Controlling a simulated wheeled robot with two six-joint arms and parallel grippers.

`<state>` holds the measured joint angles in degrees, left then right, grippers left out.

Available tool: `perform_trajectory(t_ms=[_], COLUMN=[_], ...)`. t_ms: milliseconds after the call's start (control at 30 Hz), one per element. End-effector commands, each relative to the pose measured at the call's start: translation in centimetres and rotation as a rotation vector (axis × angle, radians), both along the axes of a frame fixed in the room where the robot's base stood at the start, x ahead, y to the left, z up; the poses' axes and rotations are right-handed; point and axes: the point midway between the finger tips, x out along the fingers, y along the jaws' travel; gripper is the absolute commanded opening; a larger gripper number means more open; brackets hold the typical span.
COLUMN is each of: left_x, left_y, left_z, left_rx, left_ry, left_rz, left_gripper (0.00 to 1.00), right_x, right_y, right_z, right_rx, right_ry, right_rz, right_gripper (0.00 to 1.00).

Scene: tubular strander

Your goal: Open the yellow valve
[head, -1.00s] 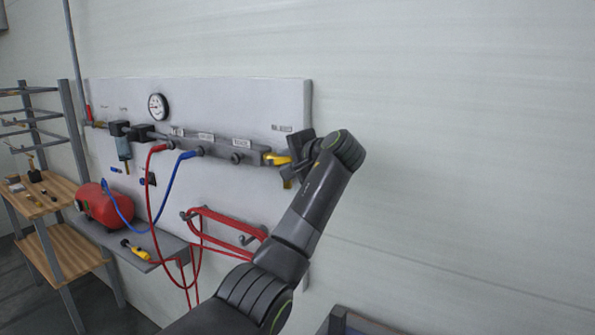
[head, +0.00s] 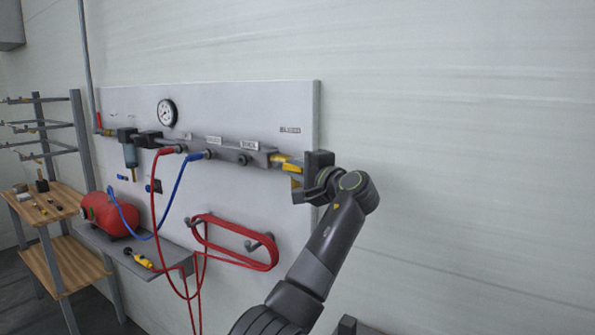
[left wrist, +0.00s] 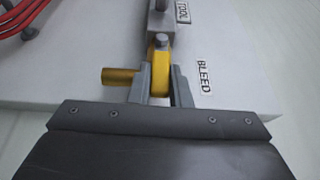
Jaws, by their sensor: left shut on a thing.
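The yellow valve (head: 286,161) sits at the right end of the grey manifold on the wall panel. In the left wrist view its yellow handle (left wrist: 160,72) runs down from a grey pivot bolt, beside the label BLEED. My left gripper (head: 297,181) is at the valve, by the panel's right edge. In the left wrist view its two grey fingers (left wrist: 159,88) stand on either side of the handle, shut on it. A short brass-yellow stub (left wrist: 118,76) shows left of the fingers. My right gripper is not in view.
The manifold (head: 225,151) carries a red hose and a blue hose (head: 174,184). A coiled red hose (head: 235,258) hangs on hooks below. A red tank (head: 108,215) stands on a shelf at left. The wall right of the panel is bare.

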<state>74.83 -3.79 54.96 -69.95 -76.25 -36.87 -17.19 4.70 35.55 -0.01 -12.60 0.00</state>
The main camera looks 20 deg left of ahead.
Motion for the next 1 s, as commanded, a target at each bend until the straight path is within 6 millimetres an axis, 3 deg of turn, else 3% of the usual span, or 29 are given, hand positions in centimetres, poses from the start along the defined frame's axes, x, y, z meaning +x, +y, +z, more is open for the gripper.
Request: perform_trajectory(t_ms=[167, 200, 333, 667, 833, 1000], left_x=[0.0, 0.0, 0.0, -0.1, -1.5, -4.1], left_y=[-0.1, -0.1, 0.0, -0.2, -1.9, -5.0], left_z=[-0.3, -0.3, -0.2, -0.2, -0.4, -0.7], left_rx=[0.0, 0.0, 0.0, -0.001, -0.004, -0.004], left_ry=[0.006, 0.006, 0.004, 0.002, 0.0, 0.001], left_rz=[-0.001, -0.001, -0.001, -0.001, -0.004, -0.005], left_gripper=[0.0, 0.22, 0.39, 0.39, 0.39, 0.39], right_x=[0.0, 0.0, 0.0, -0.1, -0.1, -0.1], right_y=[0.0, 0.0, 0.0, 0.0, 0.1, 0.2], right_z=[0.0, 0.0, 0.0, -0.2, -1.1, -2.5], right_rx=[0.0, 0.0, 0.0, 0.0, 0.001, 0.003], right_ry=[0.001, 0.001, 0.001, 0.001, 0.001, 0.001], right_rz=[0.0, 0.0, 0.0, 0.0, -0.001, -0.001], right_gripper=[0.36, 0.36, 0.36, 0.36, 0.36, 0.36])
